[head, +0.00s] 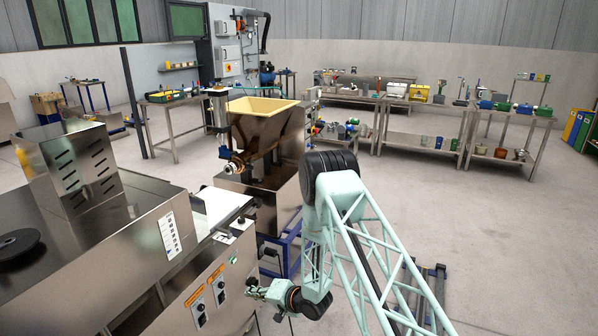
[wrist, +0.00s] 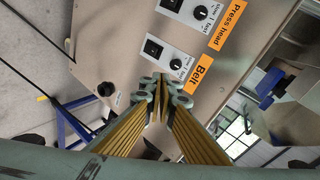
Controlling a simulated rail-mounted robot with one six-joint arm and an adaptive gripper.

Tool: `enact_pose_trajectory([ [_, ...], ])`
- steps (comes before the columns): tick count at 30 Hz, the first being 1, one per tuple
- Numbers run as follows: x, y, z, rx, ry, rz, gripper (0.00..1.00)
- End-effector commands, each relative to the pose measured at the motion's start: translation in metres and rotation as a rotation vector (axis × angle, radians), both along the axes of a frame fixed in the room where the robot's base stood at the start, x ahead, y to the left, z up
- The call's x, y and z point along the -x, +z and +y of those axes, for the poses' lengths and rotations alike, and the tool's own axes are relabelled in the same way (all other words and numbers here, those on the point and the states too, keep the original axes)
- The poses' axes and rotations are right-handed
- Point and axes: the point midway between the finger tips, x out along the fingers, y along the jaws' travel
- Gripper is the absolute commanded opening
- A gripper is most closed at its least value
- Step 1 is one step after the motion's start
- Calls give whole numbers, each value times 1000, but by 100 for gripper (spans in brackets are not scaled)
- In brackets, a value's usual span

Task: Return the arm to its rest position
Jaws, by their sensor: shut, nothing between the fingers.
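My arm (head: 345,230), a pale green lattice, reaches down over the floor beside the steel machine (head: 165,270). My gripper (head: 258,290) is low, in front of the machine's control panel, pointing left. In the wrist view my gripper (wrist: 168,88) is shut, its yellow-sided fingers together and empty. Its tips appear just below the "Belt" label (wrist: 203,76) and its switch plate (wrist: 170,55). I cannot tell whether the tips touch the panel. The "Press head" label (wrist: 227,25) is above, and a black knob (wrist: 106,89) is to the left.
A hopper machine (head: 265,140) with a cream funnel stands behind my gripper on a blue frame (head: 284,250). Workbenches (head: 420,115) with tools line the back. A dark rail piece (head: 425,285) lies at the lower right. The floor at right is open.

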Motion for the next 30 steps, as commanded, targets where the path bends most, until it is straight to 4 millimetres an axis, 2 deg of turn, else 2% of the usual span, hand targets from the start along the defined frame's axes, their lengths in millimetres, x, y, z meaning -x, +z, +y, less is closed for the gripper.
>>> enact_pose_trajectory([
  [1,-6,11,-4,15,-4,-10,0],
  [15,-44,94,-48,182,-41,-80,0],
  [30,-62,186,-103,348,-80,-128,0],
])
